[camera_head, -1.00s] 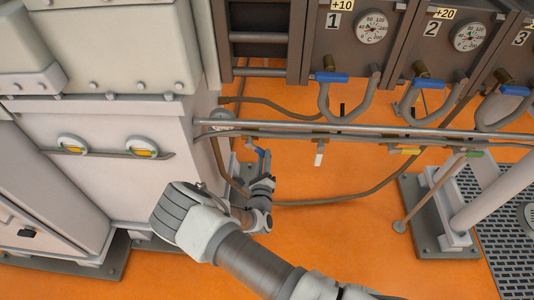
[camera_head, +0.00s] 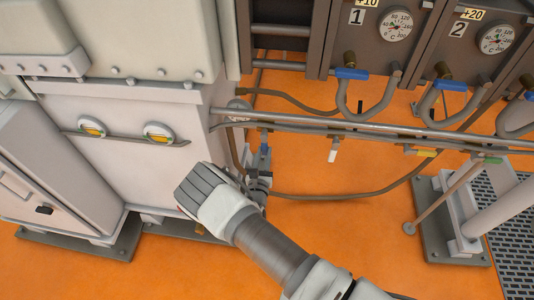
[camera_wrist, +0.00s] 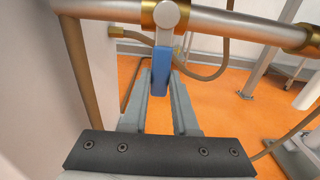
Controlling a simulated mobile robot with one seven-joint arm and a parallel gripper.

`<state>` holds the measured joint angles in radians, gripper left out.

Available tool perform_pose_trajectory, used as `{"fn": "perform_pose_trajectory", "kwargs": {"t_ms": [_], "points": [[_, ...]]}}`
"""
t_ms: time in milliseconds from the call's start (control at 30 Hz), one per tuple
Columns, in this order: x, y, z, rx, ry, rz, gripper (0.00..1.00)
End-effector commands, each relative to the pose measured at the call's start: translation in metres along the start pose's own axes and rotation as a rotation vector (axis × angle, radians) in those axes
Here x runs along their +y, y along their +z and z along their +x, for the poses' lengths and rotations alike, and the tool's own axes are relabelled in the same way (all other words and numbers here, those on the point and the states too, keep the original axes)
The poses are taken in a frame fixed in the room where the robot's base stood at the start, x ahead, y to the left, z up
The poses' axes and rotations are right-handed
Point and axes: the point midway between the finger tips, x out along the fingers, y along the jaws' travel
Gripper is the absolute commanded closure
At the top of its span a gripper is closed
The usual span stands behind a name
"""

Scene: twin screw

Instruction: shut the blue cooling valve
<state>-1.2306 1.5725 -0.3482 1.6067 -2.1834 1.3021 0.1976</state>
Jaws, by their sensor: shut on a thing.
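The blue cooling valve's handle (camera_wrist: 161,72) hangs straight down from a grey lever on a brass-collared pipe (camera_wrist: 225,22) in the wrist view, across the pipe's line. My gripper (camera_wrist: 161,88) has one finger on each side of the handle and is shut on it. In the head view the blue handle (camera_head: 264,140) is a small patch below the pipe, just right of the pale cabinet. My gripper (camera_head: 263,158) is there too, partly hidden behind my wrist.
A white handle (camera_head: 333,154) hangs nearby, with yellow (camera_head: 427,153) and green (camera_head: 488,160) handles further right. Blue horizontal handles (camera_head: 351,73) sit under the numbered gauge panels. The pale cabinet (camera_head: 150,170) stands close on the left. Orange floor (camera_head: 330,240) is open below.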

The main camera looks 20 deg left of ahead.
Motion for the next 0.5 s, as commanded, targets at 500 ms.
{"fn": "perform_pose_trajectory", "kwargs": {"t_ms": [500], "points": [[0.0038,0.0006,0.0002,0.000,0.000,0.049,1.00]]}}
